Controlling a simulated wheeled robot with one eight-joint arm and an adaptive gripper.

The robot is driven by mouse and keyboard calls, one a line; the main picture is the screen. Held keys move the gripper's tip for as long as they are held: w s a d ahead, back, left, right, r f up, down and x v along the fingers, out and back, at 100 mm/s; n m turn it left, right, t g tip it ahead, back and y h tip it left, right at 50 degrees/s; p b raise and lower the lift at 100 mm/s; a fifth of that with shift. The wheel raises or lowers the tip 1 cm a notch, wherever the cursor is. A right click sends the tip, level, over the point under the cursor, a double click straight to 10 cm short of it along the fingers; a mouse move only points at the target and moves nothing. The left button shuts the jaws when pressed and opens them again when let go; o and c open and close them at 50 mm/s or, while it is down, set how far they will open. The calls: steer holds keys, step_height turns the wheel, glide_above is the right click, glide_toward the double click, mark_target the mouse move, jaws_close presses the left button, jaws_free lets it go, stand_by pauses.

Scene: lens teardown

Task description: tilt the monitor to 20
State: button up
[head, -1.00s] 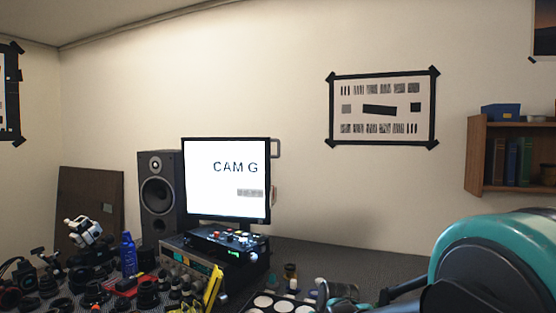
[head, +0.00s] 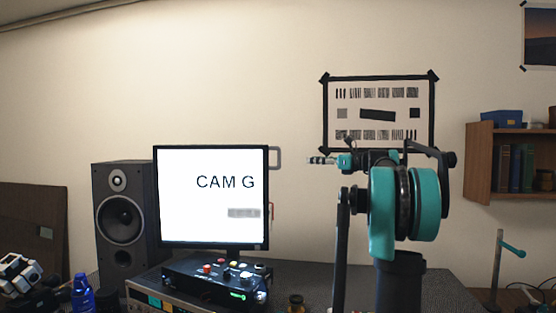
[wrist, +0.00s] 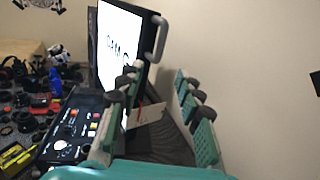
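The monitor (head: 211,197) stands upright on the desk, its lit screen reading "CAM G", with a grey handle (head: 275,158) on its right edge. In the wrist view the monitor (wrist: 119,45) is seen from its side, with the handle (wrist: 158,40) beyond the fingertips. A white plate with a red mark (wrist: 146,114) shows low behind the monitor; I cannot read any numbers on it. My gripper (head: 314,160) is right of the monitor, apart from the handle. In the wrist view my gripper (wrist: 157,82) has its teal-padded fingers spread, with nothing held between them.
A control box with buttons (head: 215,283) sits in front of the monitor, and a speaker (head: 122,215) stands to its left. Small parts crowd the desk at left. A wall shelf (head: 480,155) hangs at right. The space between gripper and handle looks clear.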

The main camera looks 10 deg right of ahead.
mark_target(279, 163)
steer(key=x, duration=1.7)
steer(key=shift+w+r, duration=0.1)
steer(key=shift+w, duration=0.1)
steer(key=shift+c, duration=0.6)
jaws_close()
